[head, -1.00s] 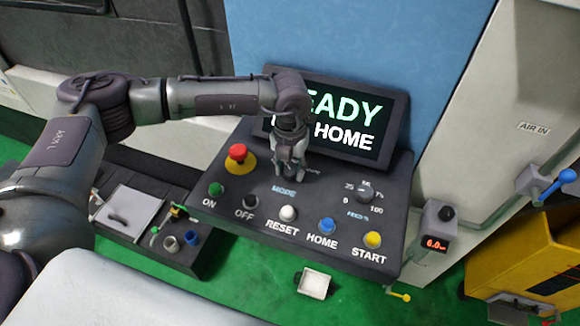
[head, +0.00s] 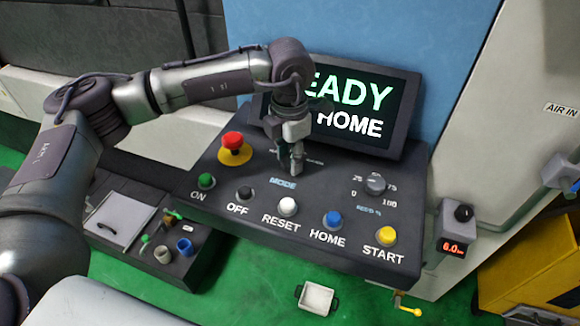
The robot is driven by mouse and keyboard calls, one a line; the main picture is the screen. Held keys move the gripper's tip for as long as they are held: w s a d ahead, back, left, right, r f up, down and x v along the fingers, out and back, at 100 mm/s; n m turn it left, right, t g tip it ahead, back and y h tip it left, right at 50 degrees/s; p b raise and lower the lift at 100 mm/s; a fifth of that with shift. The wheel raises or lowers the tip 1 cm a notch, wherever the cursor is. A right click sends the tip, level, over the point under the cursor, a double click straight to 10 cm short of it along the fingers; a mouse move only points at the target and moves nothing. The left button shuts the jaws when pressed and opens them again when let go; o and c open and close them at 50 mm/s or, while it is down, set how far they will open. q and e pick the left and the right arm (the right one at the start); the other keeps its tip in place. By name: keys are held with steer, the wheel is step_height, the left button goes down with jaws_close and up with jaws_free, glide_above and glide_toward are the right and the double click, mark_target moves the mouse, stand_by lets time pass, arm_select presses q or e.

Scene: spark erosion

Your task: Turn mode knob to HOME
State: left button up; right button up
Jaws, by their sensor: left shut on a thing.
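My left gripper (head: 291,168) points down at the control panel (head: 335,205), just above the MODE label (head: 283,183). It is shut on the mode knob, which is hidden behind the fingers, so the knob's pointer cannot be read. The screen (head: 350,108) behind shows green text ending in "EADY" and white text "HOME"; my arm covers its left part. My right gripper is not in view.
A red emergency button (head: 233,142) stands left of the gripper. A feed knob (head: 375,184) is to the right. Green, black, white, blue (head: 332,219) and yellow (head: 386,236) buttons line the front. A tray with small parts sits lower left.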

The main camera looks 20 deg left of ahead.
mark_target(289, 159)
arm_select(q)
steer(key=shift+m+b, duration=0.8)
steer(key=shift+b, duration=0.05)
steer(key=o, duration=1.1)
steer(key=shift+o, duration=0.2)
step_height(289, 159, up, 12)
